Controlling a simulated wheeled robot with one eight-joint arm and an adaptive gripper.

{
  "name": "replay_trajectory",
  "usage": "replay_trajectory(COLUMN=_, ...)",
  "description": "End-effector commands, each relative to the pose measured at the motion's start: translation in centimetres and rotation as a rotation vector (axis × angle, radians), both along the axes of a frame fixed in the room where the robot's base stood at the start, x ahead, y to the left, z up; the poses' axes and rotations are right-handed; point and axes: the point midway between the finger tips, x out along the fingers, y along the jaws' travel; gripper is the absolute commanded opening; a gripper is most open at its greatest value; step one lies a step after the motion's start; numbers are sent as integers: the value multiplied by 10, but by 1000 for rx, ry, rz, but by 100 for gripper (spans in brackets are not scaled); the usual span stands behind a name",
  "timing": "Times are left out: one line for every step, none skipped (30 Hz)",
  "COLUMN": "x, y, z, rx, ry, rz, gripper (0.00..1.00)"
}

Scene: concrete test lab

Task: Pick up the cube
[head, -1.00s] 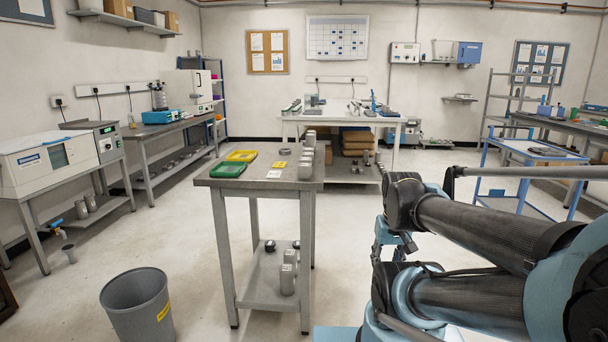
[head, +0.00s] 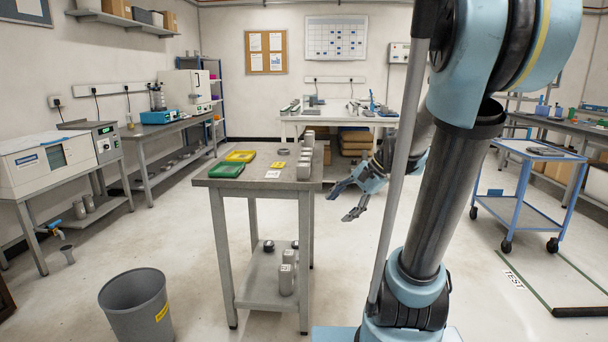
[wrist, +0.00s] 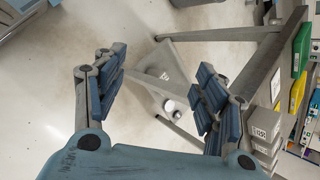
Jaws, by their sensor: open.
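Several grey block-like pieces with pale labels (head: 304,172) stand in a row along the right edge of the grey worktable (head: 226,182). They also show at the lower right of the wrist view (wrist: 262,132), outside the jaws. I cannot tell which of them is the cube, or whether all are cube-shaped. My gripper (head: 338,206) is open and empty, to the right of the table and apart from it, with its fingers pointing left. In the wrist view my gripper (wrist: 160,72) has its blue-padded fingers spread, with the table legs and lower shelf behind them.
A yellow tray (head: 240,156), a green tray (head: 226,171) and a dark ring (head: 284,152) lie on the tabletop. Grey canisters (head: 287,279) stand on its lower shelf. A grey bin (head: 136,308) is front left. A blue cart (head: 520,190) stands right.

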Motion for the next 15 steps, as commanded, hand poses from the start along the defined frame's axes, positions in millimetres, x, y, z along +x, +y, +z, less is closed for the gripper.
replay_trajectory(x=14, y=2, z=5, rx=41, ry=25, rz=-31, gripper=65)
replay_trajectory(x=21, y=4, z=8, rx=68, ry=43, rz=-49, gripper=65)
replay_trajectory(x=31, y=7, z=12, rx=104, ry=65, rz=-74, gripper=65)
replay_trajectory(x=38, y=8, z=15, rx=131, ry=83, rz=-91, gripper=65)
replay_trajectory(x=45, y=9, z=17, rx=157, ry=101, rz=-108, gripper=65)
replay_trajectory(x=54, y=11, z=21, rx=192, ry=125, rz=-130, gripper=65)
replay_trajectory(x=62, y=12, z=23, rx=219, ry=144, rz=-147, gripper=65)
replay_trajectory(x=69, y=13, z=26, rx=246, ry=162, rz=-163, gripper=65)
replay_trajectory(x=78, y=13, z=29, rx=281, ry=188, rz=-182, gripper=65)
replay_trajectory(x=85, y=14, z=31, rx=308, ry=207, rz=-196, gripper=65)
replay_trajectory(x=93, y=14, z=33, rx=334, ry=226, rz=-210, gripper=65)
replay_trajectory(x=102, y=14, z=36, rx=369, ry=252, rz=-229, gripper=65)
replay_trajectory(x=109, y=13, z=37, rx=394, ry=272, rz=-241, gripper=65)
replay_trajectory(x=116, y=13, z=39, rx=420, ry=293, rz=-253, gripper=65)
replay_trajectory(x=125, y=12, z=41, rx=454, ry=319, rz=-267, gripper=65)
